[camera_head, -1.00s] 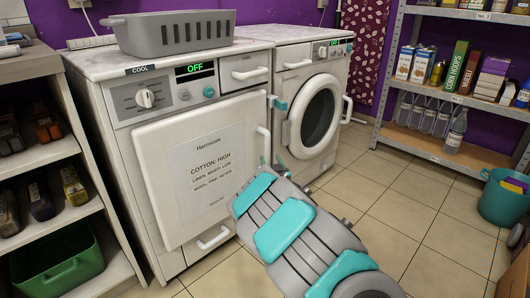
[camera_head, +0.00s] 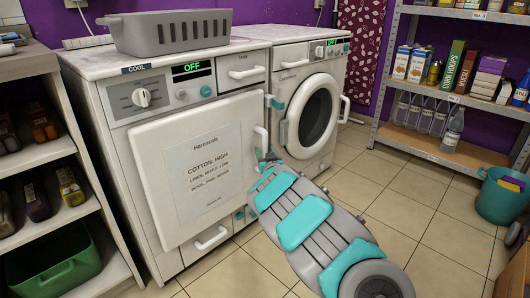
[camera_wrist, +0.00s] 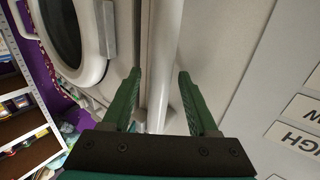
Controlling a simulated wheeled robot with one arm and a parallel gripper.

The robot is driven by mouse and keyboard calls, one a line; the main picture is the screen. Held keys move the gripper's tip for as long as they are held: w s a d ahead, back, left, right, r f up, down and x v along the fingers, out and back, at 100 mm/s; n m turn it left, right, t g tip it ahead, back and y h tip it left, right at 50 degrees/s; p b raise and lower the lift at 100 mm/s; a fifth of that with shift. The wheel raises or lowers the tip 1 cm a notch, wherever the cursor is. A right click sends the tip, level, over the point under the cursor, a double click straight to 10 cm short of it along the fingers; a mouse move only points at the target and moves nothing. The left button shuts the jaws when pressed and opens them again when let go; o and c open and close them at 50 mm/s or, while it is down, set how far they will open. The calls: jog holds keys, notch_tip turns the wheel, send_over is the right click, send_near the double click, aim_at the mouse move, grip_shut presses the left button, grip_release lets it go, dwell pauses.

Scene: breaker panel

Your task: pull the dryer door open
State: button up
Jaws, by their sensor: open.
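The dryer door (camera_head: 150,165) is the square white front panel of the left machine, with a printed sheet (camera_head: 205,180) on it. The door appears shut. Its white vertical handle (camera_head: 261,137) is at the door's right edge. In the wrist view the handle (camera_wrist: 162,60) runs as a pale upright bar between my fingers. My gripper (camera_head: 268,156) is at the handle's lower end in the head view. In the wrist view my gripper (camera_wrist: 160,95) is open, with one green finger on each side of the bar. Whether either finger touches it I cannot tell.
A second machine with a round door (camera_head: 313,110) stands close to the right. A grey basket (camera_head: 170,33) sits on top of the left machine. A shelf with a green bin (camera_head: 62,270) is at the left.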

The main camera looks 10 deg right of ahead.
grip_shut()
dwell(0.4)
dwell(0.9)
